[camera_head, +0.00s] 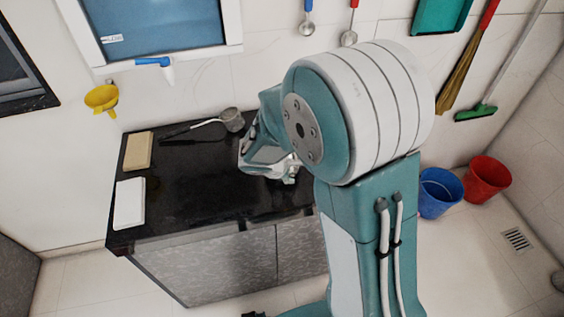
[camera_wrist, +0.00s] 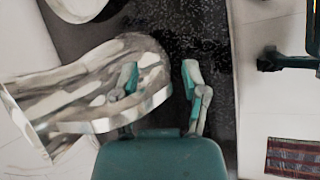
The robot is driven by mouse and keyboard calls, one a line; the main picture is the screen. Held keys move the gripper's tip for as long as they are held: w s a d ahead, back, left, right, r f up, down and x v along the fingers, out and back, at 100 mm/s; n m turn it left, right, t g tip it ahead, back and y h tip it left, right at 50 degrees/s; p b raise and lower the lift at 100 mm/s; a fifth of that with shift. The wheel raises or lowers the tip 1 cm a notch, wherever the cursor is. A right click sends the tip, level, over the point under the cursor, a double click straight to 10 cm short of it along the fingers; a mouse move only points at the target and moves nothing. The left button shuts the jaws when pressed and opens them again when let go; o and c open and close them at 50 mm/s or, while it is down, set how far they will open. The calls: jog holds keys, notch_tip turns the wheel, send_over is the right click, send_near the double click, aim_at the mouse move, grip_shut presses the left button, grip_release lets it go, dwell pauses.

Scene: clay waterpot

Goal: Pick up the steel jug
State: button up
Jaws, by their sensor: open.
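The steel jug (camera_wrist: 85,90) is large and shiny at the left of the wrist view, and its full shape is cut off by the frame. My gripper (camera_wrist: 160,72) is open. Its left finger overlaps the jug's right part in the picture, and its right finger is over the dark countertop beside the jug. I cannot tell whether either finger touches the jug. In the head view my arm's end is low over the right part of the counter, and a small shiny patch (camera_head: 288,166) there may be the jug. My arm hides most of that spot.
The black countertop (camera_head: 190,195) carries a ladle-like utensil (camera_head: 231,120), a tan block (camera_head: 138,151) and a white block (camera_head: 129,204) to the left. A blue bucket (camera_head: 438,195) and a red bucket (camera_head: 488,180) stand on the floor at right. The counter's middle is clear.

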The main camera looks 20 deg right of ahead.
grip_shut()
